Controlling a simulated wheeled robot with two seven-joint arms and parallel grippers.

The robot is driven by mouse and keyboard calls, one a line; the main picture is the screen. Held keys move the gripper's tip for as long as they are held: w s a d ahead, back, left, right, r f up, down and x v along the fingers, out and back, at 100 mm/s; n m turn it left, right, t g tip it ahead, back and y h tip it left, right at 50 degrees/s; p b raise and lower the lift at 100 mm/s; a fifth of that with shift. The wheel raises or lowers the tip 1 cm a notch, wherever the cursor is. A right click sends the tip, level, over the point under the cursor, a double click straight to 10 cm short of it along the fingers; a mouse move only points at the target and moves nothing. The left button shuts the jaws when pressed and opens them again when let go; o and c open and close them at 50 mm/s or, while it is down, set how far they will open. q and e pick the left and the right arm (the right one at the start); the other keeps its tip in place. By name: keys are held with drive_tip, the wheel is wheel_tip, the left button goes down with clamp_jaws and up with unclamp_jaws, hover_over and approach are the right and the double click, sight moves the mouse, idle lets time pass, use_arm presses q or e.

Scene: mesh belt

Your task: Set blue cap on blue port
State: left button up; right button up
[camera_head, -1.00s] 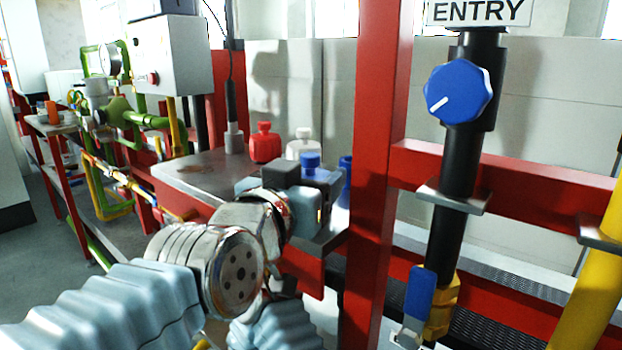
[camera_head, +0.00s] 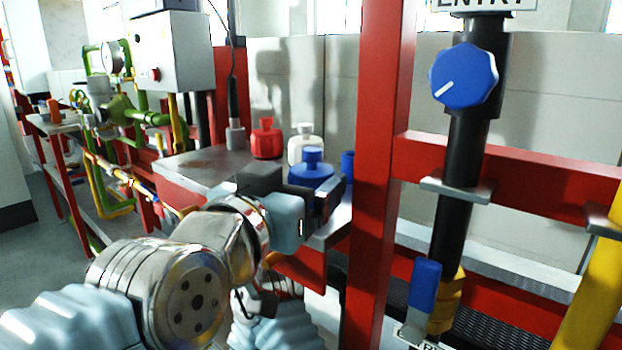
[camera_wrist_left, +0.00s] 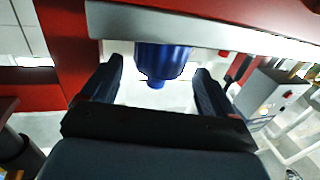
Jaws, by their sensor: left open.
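The blue cap (camera_head: 311,173), a wide body with a small knob, stands at the near right end of the metal table. My left gripper (camera_head: 302,192) is at it, its dark fingers low in front of and beside the cap. In the left wrist view, the blue cap (camera_wrist_left: 163,58) shows between the two spread fingers, with gaps on both sides. The left gripper (camera_wrist_left: 158,75) is open and holds nothing. Another blue piece (camera_head: 347,163), perhaps the blue port, is partly hidden behind the red post. My right gripper is out of view.
A red capped piece (camera_head: 266,140) and a white one (camera_head: 302,148) stand behind on the metal table (camera_head: 190,168). A red post (camera_head: 380,150) rises close to the right of my left gripper. A black pipe with a blue knob (camera_head: 464,75) stands further right.

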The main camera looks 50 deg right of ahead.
use_arm(q)
drive_tip(key=v, duration=0.7)
drive_tip(key=shift+a+b, duration=0.25)
drive_tip(key=shift+b, duration=0.05)
drive_tip(key=shift+s, duration=0.1)
